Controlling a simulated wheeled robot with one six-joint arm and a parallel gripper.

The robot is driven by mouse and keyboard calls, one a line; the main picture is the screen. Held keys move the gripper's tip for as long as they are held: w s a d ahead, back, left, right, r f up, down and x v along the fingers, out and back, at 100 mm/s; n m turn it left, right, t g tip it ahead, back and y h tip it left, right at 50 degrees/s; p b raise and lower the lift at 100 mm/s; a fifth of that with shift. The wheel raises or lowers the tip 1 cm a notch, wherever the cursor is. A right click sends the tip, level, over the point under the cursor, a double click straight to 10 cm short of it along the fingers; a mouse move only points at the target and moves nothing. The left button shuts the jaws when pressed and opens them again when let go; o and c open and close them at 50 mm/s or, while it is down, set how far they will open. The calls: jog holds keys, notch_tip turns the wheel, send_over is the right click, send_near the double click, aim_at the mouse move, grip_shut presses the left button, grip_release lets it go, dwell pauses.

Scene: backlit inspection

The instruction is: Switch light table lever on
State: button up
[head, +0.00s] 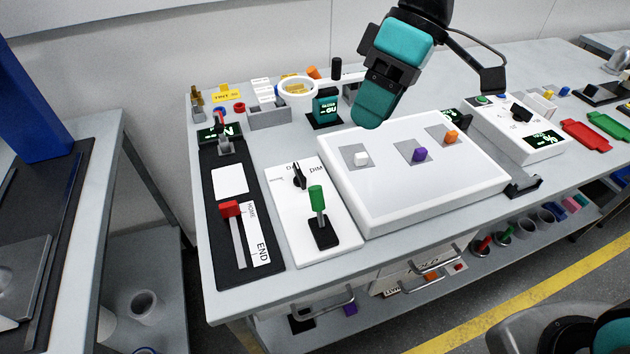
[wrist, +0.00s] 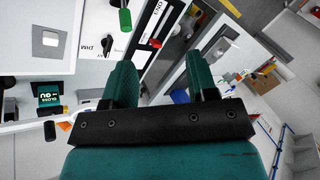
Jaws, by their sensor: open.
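The light table (head: 400,205) is a white box with a pale top at the middle of the bench. To its left lies a white panel (head: 285,215) with a black dial (head: 299,176) marked DIM and a lever with a green handle (head: 316,196) on a black base. The lever stands nearly upright; I cannot tell its on or off side. In the wrist view the green handle (wrist: 125,18) shows at the top edge. My gripper (head: 375,108) is above the light table's back edge, apart from the lever. Its two teal fingers are apart and empty in the wrist view (wrist: 163,82).
White, purple (head: 419,154) and orange (head: 450,137) pieces sit on grey squares on the light table. Left of the panel is a black strip with a red-handled slider (head: 230,209). A ring magnifier (head: 298,89) stands behind. A white control box (head: 515,128) is at right.

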jog(key=w+a+f+n+g+p, duration=0.1)
jog(key=w+f+n+g, duration=0.15)
jog(key=w, duration=0.45)
jog(key=n+p, duration=0.1)
jog(key=n, duration=0.3)
send_near(319, 187)
jog(key=shift+m+g, duration=0.25)
jog(key=shift+m, duration=0.1)
jog(key=x, duration=1.1)
jog(key=shift+a+f, duration=0.1)
jog(key=shift+f, duration=0.35)
grip_shut()
